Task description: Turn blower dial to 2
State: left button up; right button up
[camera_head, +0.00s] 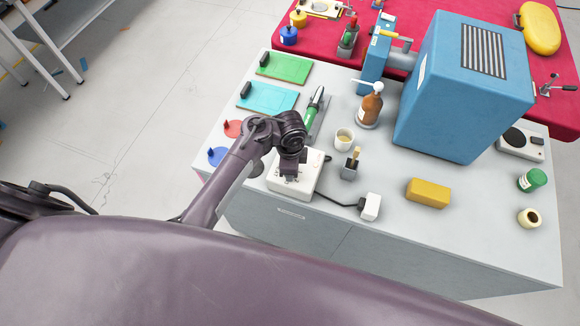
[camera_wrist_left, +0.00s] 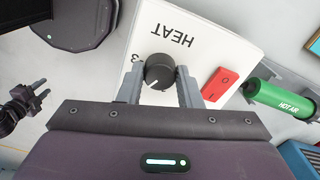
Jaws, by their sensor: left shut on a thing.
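The white control box (camera_head: 303,182) stands on the grey bench, its face partly hidden by my left arm in the head view. In the wrist view the box (camera_wrist_left: 205,50) shows the word HEAT, part of a 3 and a red switch (camera_wrist_left: 221,84). A black dial (camera_wrist_left: 160,72) with a white pointer mark is between my left gripper's fingertips (camera_wrist_left: 160,88), which are shut on it. The pointer slants to the lower left of the picture. Other numbers are hidden. My left gripper (camera_head: 289,172) reaches down over the box. My right gripper (camera_wrist_left: 40,91) shows small at the wrist view's left edge, fingers apart.
The green hot air tool (camera_head: 312,112) lies behind the box; it also shows in the wrist view (camera_wrist_left: 285,100). A small cup (camera_head: 344,138), a brush holder (camera_head: 349,168) and a white plug block (camera_head: 371,206) are close on the right. A yellow block (camera_head: 427,193) lies farther right.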

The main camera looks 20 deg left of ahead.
pick_arm(q)
jog(key=shift+w, duration=0.1)
dwell(0.3)
jog(key=o, duration=1)
jog(key=shift+c, duration=0.2)
notch_tip(320, 180, up, 7)
jog(key=shift+d+f, duration=0.1)
jog(key=shift+r, duration=0.55)
